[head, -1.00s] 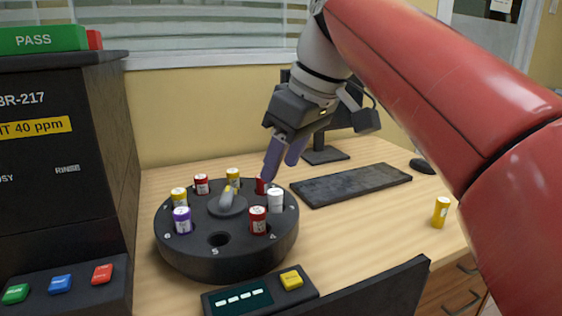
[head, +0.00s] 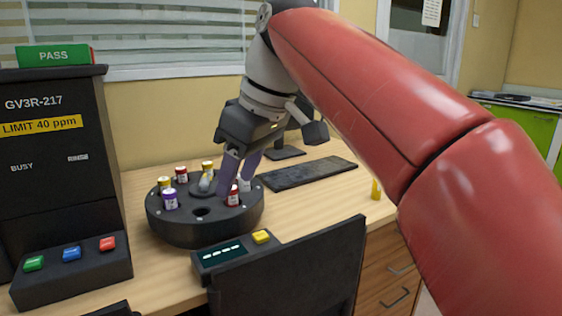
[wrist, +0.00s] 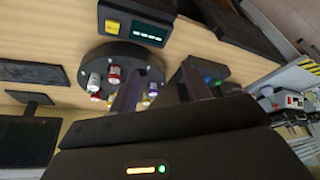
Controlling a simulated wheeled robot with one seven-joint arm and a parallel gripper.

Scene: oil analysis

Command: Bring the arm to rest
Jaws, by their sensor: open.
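My gripper (head: 238,178) is open, with its two purple fingers apart and pointing down over the right side of the black round carousel (head: 185,235) in the head view. Its fingers partly hide the carousel's far right side. Red, yellow, white and purple capped vials stand in the carousel, among them a purple-labelled vial (head: 170,199) and a red vial (head: 233,196). In the wrist view the fingers (wrist: 155,85) point toward the carousel (wrist: 122,50), with nothing between them that I can make out.
The black analyser (head: 60,150) with a green PASS sign and colored buttons stands at the left. A keypad display (head: 222,254) sits in front of the carousel. A keyboard (head: 308,172) and a lone yellow vial (head: 376,189) are to the right. A dark chair back (head: 295,275) stands before the desk.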

